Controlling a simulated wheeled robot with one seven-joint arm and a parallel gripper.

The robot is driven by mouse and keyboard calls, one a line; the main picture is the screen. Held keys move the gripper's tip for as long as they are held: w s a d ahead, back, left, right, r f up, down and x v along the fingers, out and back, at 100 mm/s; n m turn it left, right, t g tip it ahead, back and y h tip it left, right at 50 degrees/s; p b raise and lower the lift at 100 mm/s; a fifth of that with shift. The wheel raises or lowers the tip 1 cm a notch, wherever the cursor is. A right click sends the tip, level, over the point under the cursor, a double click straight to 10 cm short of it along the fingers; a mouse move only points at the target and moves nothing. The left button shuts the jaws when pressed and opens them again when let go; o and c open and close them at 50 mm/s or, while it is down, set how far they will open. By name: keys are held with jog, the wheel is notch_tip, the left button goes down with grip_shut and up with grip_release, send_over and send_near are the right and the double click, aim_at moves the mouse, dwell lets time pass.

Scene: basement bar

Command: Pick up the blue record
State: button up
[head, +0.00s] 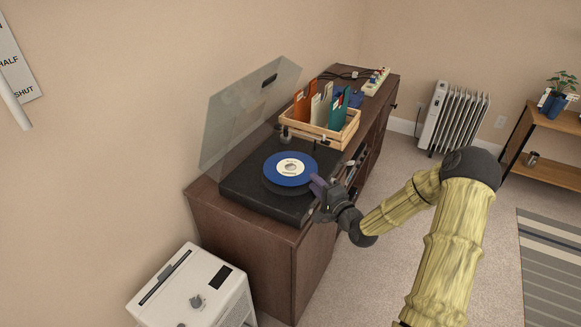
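The blue record (290,168) has a pale label at its centre. It lies flat on the black turntable (243,188), whose clear lid (240,112) stands open behind it. My gripper (317,186) is at the right front edge of the turntable, with its fingertips close to the record's right edge. I cannot tell whether the fingers touch the record, or whether they are open or shut. The body of the gripper hides part of the turntable's front right corner.
A wooden crate (322,135) with several coloured dividers stands behind the turntable on the brown cabinet (262,262). A white appliance (190,292) stands at the front left. A radiator (455,117) and a wooden shelf (550,172) with a plant are at right.

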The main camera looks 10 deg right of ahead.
jog(key=shift+x, duration=0.85)
grip_shut()
